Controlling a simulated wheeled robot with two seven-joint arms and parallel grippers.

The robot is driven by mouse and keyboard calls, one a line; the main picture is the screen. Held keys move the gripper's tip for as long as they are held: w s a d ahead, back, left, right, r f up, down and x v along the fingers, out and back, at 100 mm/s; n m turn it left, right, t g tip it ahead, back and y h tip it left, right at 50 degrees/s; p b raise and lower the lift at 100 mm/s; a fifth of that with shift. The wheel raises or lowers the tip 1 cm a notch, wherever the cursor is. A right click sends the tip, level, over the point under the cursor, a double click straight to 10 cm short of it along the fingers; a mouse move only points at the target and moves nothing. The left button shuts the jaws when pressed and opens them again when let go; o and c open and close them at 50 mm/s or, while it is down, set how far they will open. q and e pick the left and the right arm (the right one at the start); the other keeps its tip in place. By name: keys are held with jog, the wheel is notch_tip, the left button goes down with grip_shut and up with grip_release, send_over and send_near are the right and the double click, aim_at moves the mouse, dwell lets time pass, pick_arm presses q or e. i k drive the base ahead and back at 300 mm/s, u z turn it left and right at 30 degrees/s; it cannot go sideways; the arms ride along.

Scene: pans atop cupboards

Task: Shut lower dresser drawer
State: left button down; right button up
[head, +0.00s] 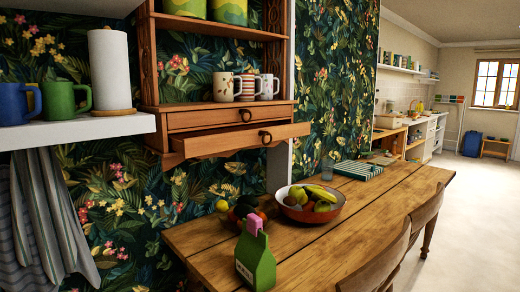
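The wooden dresser (150,60) is mounted on the leafy wallpapered wall in the head view, left of centre. Its lower drawer (228,144) is pulled out, and its front stands forward of the drawer above. A dark ring handle (266,138) is on the lower drawer's front. The upper drawer (205,119) looks shut and has its own ring handle (245,115). The inside of the lower drawer is mostly hidden. Neither of my grippers is in view.
A wooden table (330,235) stands below and right of the dresser, with a fruit bowl (296,213) and a green carton (255,262). Mugs (223,87) stand on the dresser shelf. A white shelf (70,132) juts out at left. Chairs (380,265) line the table's near side.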

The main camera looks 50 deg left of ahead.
aim_at(194, 144)
jog(key=u, duration=0.5)
jog(key=i, duration=0.8)
jog(key=u, duration=0.75)
